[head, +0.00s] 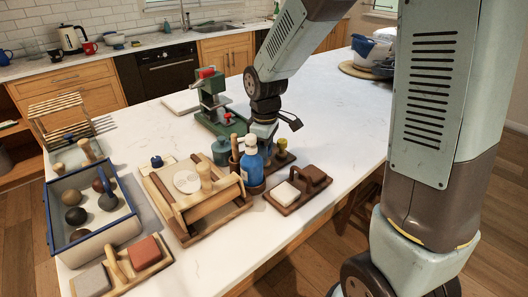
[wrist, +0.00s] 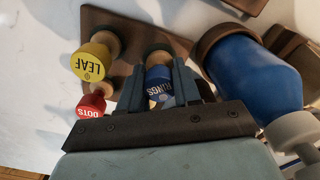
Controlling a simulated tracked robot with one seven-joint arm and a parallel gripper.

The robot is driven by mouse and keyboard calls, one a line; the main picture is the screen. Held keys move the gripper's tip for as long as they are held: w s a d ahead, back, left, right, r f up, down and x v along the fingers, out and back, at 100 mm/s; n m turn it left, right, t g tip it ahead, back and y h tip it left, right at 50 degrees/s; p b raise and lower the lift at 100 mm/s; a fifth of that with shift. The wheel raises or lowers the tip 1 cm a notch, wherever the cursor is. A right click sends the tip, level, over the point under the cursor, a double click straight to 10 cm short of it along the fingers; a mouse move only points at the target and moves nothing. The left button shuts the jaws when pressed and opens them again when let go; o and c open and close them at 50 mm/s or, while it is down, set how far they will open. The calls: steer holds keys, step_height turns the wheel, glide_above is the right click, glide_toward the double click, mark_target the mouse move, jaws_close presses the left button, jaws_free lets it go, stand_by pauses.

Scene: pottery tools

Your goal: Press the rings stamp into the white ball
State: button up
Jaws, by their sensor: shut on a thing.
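The rings stamp (wrist: 158,75) has a blue face marked RINGS and a wooden handle, seen in the wrist view. My gripper (wrist: 162,88) is shut on it, one finger on each side. In the head view my gripper (head: 264,133) is low behind the blue bottle, which hides the stamp there. The yellow leaf stamp (wrist: 92,62) and red dots stamp (wrist: 91,106) stand left of my gripper by a brown wooden stand (wrist: 135,35). A pale round piece (head: 187,181) lies on the wooden board in the head view; I cannot tell whether it is the white ball.
The blue bottle (head: 252,160) stands close to my gripper, and also shows right in the wrist view (wrist: 255,75). A green press (head: 212,98) stands behind. The wooden board (head: 180,225) and a blue-rimmed crate of balls (head: 122,232) are left.

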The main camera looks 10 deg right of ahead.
steer(key=shift+f, duration=0.1)
steer(key=o, duration=1.1)
step_height(320, 180, up, 12)
steer(key=s+d+r+m+t, duration=0.1)
steer(key=s+d+r+m, duration=0.1)
steer(key=s+d+m, duration=0.2)
steer(key=s+d+r+m+t, duration=0.2)
steer(key=s+d+r+m, duration=0.1)
steer(key=s+d, duration=0.3)
steer(key=s+d+r+m+t, duration=0.2)
steer(key=s+d+r+m, duration=0.1)
steer(key=s+d+m, duration=0.2)
steer(key=shift+s+d+r, duration=0.1)
steer(key=shift+s+d, duration=0.25)
steer(key=shift+s, duration=0.3)
steer(key=shift+s+d+m+t, duration=0.3)
steer(key=shift+s+m, duration=0.1)
steer(key=shift+s, duration=0.15)
